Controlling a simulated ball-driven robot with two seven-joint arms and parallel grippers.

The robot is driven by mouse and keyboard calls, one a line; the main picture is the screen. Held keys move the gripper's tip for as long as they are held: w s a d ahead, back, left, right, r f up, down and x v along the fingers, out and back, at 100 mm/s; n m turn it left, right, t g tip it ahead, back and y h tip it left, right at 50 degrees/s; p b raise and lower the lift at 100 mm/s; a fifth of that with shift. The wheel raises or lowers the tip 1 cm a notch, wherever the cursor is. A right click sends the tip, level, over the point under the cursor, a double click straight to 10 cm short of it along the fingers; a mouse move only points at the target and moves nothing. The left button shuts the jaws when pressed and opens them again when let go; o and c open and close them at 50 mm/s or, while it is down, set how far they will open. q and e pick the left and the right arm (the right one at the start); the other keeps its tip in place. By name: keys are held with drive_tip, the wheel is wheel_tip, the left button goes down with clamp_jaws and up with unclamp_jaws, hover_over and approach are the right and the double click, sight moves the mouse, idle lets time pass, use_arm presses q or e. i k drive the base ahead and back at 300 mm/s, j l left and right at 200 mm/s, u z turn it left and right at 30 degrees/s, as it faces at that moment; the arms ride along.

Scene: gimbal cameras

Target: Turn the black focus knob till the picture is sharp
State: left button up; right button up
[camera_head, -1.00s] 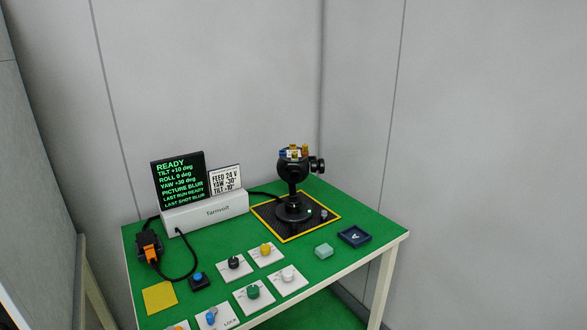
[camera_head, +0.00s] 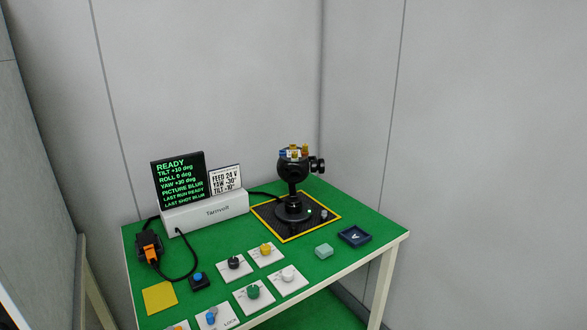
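The black knob (camera_head: 234,262) sits on a white plate on the green table, left of the yellow knob (camera_head: 265,249). The black screen (camera_head: 178,181) shows green text: READY, TILT +10 deg, ROLL 0 deg, YAW +30 deg, PICTURE BLUR, LAST RUN READY, LAST SHOT BLUR. The black gimbal camera (camera_head: 293,170) stands upright on a dark mat with a yellow border. Neither of my grippers is in view.
Green (camera_head: 253,292), white (camera_head: 288,274) and blue (camera_head: 211,316) knobs and a blue button (camera_head: 198,277) are near the black knob. A pale green block (camera_head: 324,251) and a dark blue tray (camera_head: 354,237) lie to the right. A white sign (camera_head: 225,181) reads FEED 24 V, YAW -30, TILT -10.

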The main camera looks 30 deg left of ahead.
sight(233, 262)
drive_tip(key=u, duration=1.45)
